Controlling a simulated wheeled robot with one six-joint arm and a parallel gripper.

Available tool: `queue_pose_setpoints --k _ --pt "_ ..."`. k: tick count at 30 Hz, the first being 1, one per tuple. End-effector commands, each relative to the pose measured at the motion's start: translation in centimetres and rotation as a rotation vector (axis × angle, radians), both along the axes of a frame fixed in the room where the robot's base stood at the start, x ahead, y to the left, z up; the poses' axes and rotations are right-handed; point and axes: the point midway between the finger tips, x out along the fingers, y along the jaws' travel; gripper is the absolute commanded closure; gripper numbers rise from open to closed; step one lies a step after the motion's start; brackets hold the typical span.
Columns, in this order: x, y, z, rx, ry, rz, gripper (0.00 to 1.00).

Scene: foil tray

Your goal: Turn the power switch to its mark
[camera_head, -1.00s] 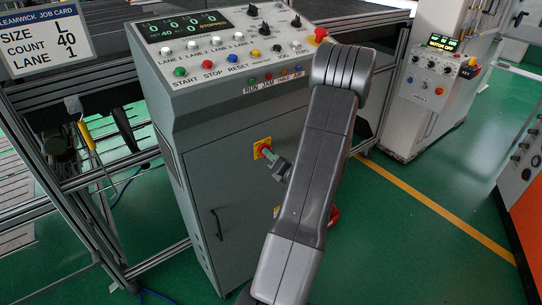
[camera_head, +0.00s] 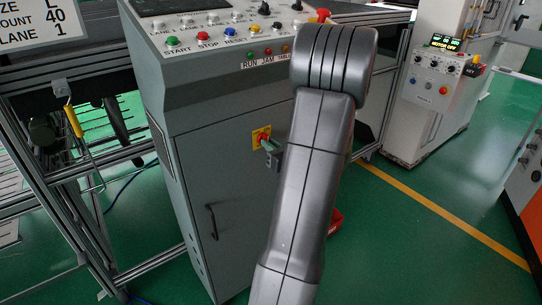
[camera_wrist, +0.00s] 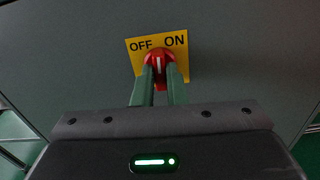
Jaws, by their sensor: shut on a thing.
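The power switch is a red knob (camera_wrist: 159,66) on a yellow plate (camera_wrist: 178,62) lettered OFF at left and ON at right. A white line on the knob points up, roughly between the two words in the wrist view. In the head view the yellow plate (camera_head: 258,134) is on the cabinet's front, left of my arm. My gripper (camera_wrist: 159,78) has its green fingers shut on the knob, one on each side. In the head view my gripper (camera_head: 268,144) is partly hidden by my own arm, and the knob's angle is too small to read.
The grey cabinet (camera_head: 225,170) has a door handle (camera_head: 213,222) left of the switch and push buttons above. A metal frame (camera_head: 100,170) stands at left. Another white console (camera_head: 425,115) stands at back right. Green floor (camera_head: 420,240) is clear at right.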

Motion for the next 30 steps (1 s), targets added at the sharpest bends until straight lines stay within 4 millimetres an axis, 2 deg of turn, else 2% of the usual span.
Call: queue_pose_setpoints --k 1,18,30 --pt "-0.03 0.04 -0.72 -0.038 -0.029 0.001 1.00" --pt "-0.05 0.05 -0.69 -0.464 -0.338 0.001 1.00" --pt "-0.05 0.03 -0.35 -0.653 -0.474 0.000 1.00"
